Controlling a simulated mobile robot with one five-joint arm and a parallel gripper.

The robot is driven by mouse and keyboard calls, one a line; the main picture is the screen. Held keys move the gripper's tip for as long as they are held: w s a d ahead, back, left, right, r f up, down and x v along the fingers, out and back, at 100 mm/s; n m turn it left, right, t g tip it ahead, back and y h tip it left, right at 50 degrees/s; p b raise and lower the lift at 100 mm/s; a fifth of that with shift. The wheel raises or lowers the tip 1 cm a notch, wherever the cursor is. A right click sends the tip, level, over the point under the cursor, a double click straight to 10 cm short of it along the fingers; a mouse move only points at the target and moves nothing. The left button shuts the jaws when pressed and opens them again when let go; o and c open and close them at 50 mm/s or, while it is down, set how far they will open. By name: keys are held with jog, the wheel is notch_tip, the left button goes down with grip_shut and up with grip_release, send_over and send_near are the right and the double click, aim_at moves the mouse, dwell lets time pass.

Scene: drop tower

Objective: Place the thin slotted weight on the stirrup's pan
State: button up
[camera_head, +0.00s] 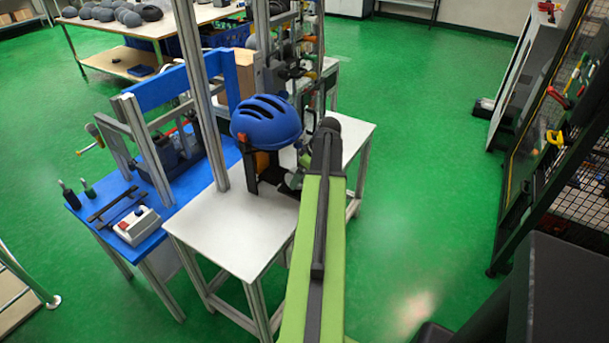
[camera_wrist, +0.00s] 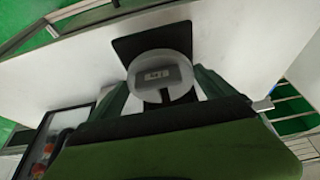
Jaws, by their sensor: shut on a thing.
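In the wrist view my gripper (camera_wrist: 161,80) is shut on a round pale grey disc, the slotted weight (camera_wrist: 158,60), with a small dark rectangular marking on its face. A dark square plate (camera_wrist: 140,44) shows just behind the disc, over a white surface; I cannot tell whether it is the stirrup's pan, or whether the disc touches it. In the head view my gripper (camera_head: 291,180) is mostly hidden by my green arm, at the right part of the white table. The weight cannot be made out there.
A blue bench (camera_head: 150,240) with a switch box (camera_head: 137,226) stands left. A tool rack (camera_head: 560,120) stands right. Green floor between is open.

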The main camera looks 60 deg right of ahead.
notch_tip(320, 180, down, 3)
jog(key=shift+r+b, duration=0.1)
jog(key=shift+b, duration=0.8)
jog(key=shift+r, duration=0.15)
jog(key=o, duration=1.8)
jog(key=shift+c, duration=0.2)
jog(key=p+v, duration=1.1)
jog(key=v, duration=0.1)
jog(key=shift+p, duration=0.3)
